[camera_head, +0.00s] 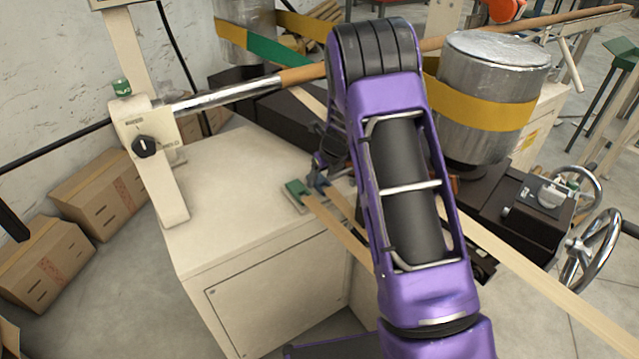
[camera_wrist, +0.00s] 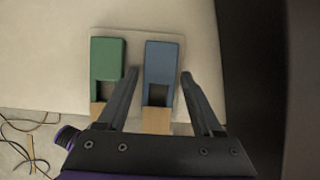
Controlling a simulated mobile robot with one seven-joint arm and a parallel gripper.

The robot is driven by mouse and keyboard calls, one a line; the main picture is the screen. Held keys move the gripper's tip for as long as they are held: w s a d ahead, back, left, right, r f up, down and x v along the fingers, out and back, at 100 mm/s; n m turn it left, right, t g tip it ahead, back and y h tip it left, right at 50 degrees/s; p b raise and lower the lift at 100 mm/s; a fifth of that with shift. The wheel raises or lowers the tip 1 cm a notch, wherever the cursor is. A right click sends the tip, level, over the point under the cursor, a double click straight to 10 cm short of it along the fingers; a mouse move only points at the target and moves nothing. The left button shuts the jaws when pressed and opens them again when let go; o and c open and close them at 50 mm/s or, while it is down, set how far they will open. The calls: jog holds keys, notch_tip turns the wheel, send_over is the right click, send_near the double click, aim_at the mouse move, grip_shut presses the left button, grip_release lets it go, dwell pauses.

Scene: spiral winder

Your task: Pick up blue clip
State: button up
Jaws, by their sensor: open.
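The blue clip (camera_wrist: 161,62) lies on a pale plate (camera_wrist: 136,36) on the cabinet top, beside a green clip (camera_wrist: 106,58) to its left. In the wrist view my gripper (camera_wrist: 156,75) is open, with one finger on each side of the blue clip's lower part. The left finger lies between the two clips. I cannot tell whether the fingers touch the blue clip. In the head view the blue clip (camera_head: 318,180) is partly hidden by my arm, and the green clip (camera_head: 297,188) shows to its left.
The beige cabinet (camera_head: 230,200) carries the plate. Tan strips (camera_head: 340,230) run from the clips toward the front. A metal drum with a yellow band (camera_head: 485,115) and handwheels (camera_head: 597,245) stand to the right. Cardboard boxes (camera_head: 100,195) sit on the floor at left.

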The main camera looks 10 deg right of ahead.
aim_at(321, 182)
grip_shut()
dwell(0.3)
notch_tip(321, 182, up, 10)
jog(key=p, duration=0.1)
dwell(0.4)
